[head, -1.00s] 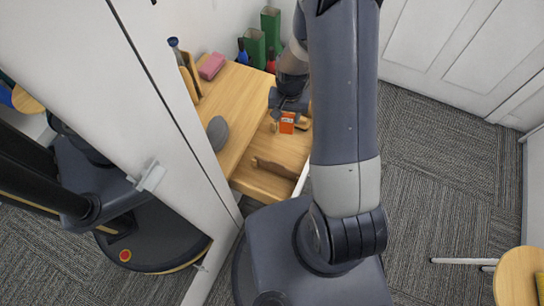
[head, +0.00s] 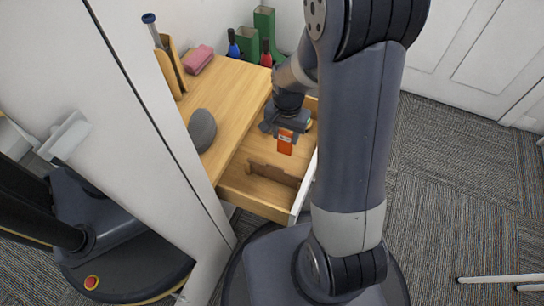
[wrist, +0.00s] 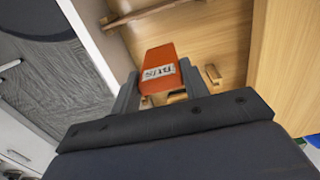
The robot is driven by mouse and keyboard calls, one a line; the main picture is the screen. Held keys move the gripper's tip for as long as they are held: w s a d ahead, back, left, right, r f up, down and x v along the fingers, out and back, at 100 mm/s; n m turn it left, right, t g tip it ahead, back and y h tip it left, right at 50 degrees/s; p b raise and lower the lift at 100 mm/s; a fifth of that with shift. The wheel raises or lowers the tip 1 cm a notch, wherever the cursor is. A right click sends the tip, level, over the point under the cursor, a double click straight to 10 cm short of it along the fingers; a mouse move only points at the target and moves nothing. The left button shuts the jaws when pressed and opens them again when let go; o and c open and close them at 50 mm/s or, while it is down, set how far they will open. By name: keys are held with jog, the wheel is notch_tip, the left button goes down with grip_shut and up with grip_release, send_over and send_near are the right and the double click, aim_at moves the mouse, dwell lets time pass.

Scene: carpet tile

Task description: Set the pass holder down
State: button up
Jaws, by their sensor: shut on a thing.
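The pass holder is a small orange block-like case (head: 285,142) with a white label. In the wrist view the pass holder (wrist: 160,68) reads "BUS" and sits between my two fingers. My gripper (head: 286,124) is shut on it and points down over the open wooden drawer (head: 262,193). The holder hangs inside the drawer's outline in the head view. I cannot tell whether its lower end touches the drawer floor.
A brown wooden piece (head: 273,173) lies in the drawer's near part. On the tabletop left of the drawer are a grey rounded object (head: 202,130) and a pink block (head: 198,59). Green boots (head: 264,30) stand behind. A white door panel (head: 140,130) is close at left.

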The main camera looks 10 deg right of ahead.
aim_at(284, 153)
notch_tip(284, 153, down, 10)
jog(key=b, duration=0.3)
jog(key=shift+r+b, duration=0.25)
jog(key=shift+b, duration=0.1)
jog(key=shift+f, duration=0.15)
jog(key=o, duration=1)
notch_tip(284, 153, up, 12)
jog(key=p, duration=0.5)
jog(key=shift+r, duration=0.2)
